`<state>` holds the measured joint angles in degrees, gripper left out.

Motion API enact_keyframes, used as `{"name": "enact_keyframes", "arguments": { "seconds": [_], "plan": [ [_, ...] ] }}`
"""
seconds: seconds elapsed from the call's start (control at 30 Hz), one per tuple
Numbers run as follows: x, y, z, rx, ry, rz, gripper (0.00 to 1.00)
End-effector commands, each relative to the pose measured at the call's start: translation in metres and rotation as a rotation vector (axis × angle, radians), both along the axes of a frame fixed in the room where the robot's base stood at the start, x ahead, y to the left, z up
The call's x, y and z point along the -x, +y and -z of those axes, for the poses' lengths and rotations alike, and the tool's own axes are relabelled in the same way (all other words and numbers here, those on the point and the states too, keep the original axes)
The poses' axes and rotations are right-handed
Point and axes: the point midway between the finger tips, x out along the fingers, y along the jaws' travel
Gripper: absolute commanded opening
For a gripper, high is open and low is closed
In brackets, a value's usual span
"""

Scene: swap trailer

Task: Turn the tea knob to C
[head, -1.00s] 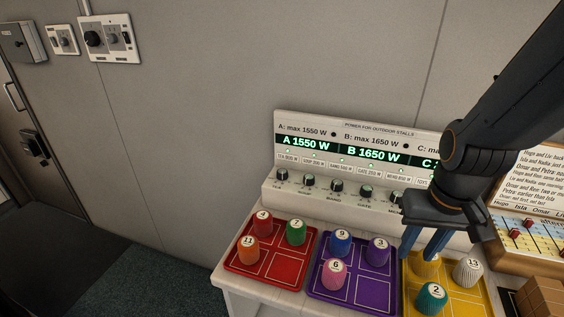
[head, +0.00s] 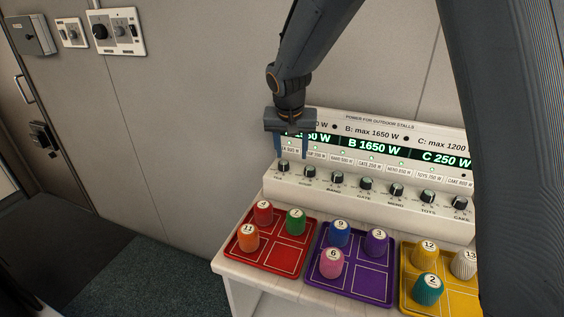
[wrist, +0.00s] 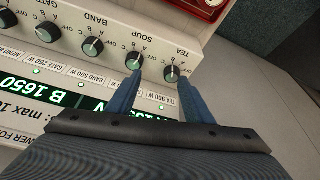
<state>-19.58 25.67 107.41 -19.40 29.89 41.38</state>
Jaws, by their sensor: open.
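The tea knob (head: 282,166) is the leftmost dark knob on the sloped front of the white power panel (head: 303,185). In the wrist view, the tea knob (wrist: 172,74) appears upside down beside its TEA label, with small letters around it. I cannot read its setting surely. My gripper (head: 291,152) is open and empty, pointing down above the tea knob. In the wrist view its fingertips (wrist: 160,78) lie either side of the tea knob, which is nearer the right finger. The left fingertip is close to the soup knob (wrist: 134,60). I see no clear contact.
More knobs run to the right, including band (head: 336,178). Behind the gripper is the lit display (head: 372,146). In front stand a red tray (head: 289,257), purple tray (head: 372,285) and yellow tray (head: 450,302) with numbered pegs. My arm covers the right side.

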Motion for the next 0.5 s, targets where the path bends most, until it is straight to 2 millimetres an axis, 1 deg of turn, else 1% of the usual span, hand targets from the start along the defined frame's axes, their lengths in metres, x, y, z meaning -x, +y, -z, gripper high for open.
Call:
{"name": "enact_keyframes", "arguments": {
  "seconds": [0.03,0.13,0.27,0.5],
  "plan": [
    [-0.010,0.014,0.000,-0.002,-0.014,0.001,0.47],
    [-0.021,0.026,0.000,-0.007,-0.029,0.012,0.47],
    [-0.026,0.028,0.008,-0.007,-0.032,0.016,0.47],
    [-0.038,0.026,0.039,-0.007,-0.030,0.015,0.47]
  ]
}}
